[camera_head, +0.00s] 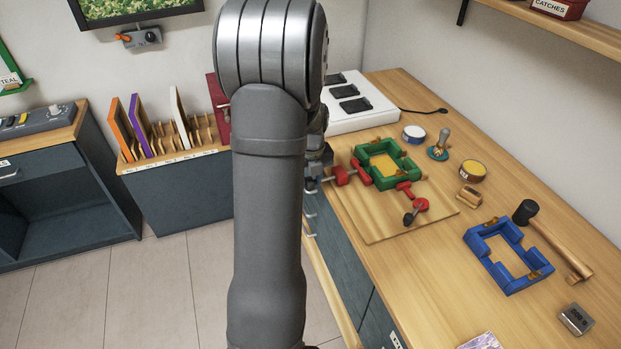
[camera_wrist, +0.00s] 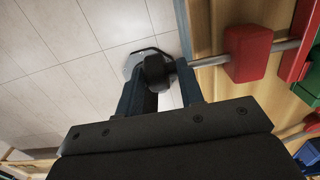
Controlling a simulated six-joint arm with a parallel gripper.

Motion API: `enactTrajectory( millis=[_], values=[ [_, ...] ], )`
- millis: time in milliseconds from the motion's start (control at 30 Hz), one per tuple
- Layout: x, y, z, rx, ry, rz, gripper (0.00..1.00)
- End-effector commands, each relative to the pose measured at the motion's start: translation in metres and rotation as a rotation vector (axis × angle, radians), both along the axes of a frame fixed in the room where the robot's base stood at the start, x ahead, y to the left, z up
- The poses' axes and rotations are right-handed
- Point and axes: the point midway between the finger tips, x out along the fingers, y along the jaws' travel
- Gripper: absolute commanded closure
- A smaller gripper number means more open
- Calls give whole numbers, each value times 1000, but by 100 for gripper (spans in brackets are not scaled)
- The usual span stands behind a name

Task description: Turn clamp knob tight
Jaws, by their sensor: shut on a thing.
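A red clamp block (camera_head: 343,176) with a grey rod sits at the left side of a green frame (camera_head: 412,165) on a wooden board (camera_head: 380,225). In the wrist view the rod runs from the red block (camera_wrist: 247,52) left to a dark clamp knob (camera_wrist: 156,68), past the bench edge. My gripper (camera_wrist: 163,85) is shut on this knob, one finger on each side. In the head view the knob is mostly hidden by my arm. A second red clamp (camera_head: 408,192) with a dark knob (camera_head: 409,219) is at the front side of the frame.
A white box (camera_head: 371,117) is behind the board. Open floor (camera_wrist: 70,40) lies left of the bench.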

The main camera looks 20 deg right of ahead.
Motion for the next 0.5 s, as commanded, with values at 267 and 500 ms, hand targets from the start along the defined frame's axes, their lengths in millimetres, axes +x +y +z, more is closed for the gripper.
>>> enactTrajectory(
  millis=[267, 500],
  values=[
    [-4, 6, -1, 8, -153, 2, 87],
    [-6, 6, -1, 9, -270, 3, 87]
  ],
)
